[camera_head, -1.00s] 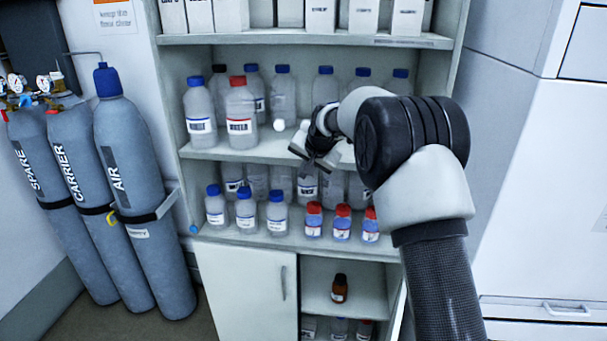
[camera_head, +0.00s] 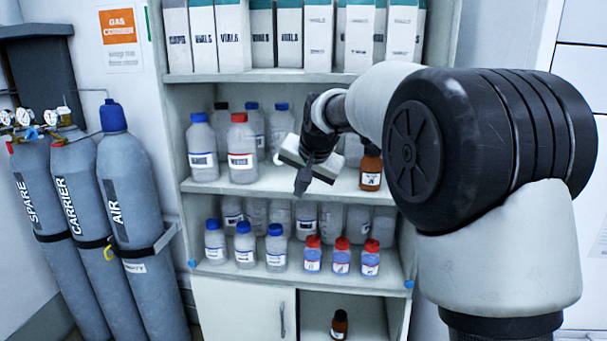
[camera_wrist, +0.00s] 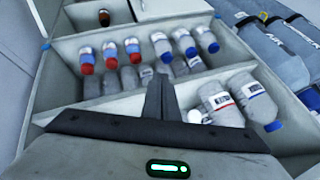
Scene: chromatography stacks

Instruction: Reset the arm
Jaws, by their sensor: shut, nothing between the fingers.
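My gripper (camera_head: 301,184) is in front of the upper bottle shelf, pointing down and a little left, with its fingers together and nothing between them. In the wrist view the shut fingers (camera_wrist: 161,98) stand up at the middle, in front of the shelves. My arm comes in from the right and hides part of the shelf unit's right side. A brown bottle (camera_head: 371,170) with an orange-brown cap stands on the upper bottle shelf, just right of my gripper and apart from it.
A red-capped bottle (camera_head: 242,150) and blue-capped bottles stand left of my gripper. Small red-capped bottles (camera_head: 342,256) line the shelf below. Boxes (camera_head: 319,34) fill the top shelf. Gas cylinders (camera_head: 138,200) stand at left. A low cupboard door (camera_head: 240,310) is shut.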

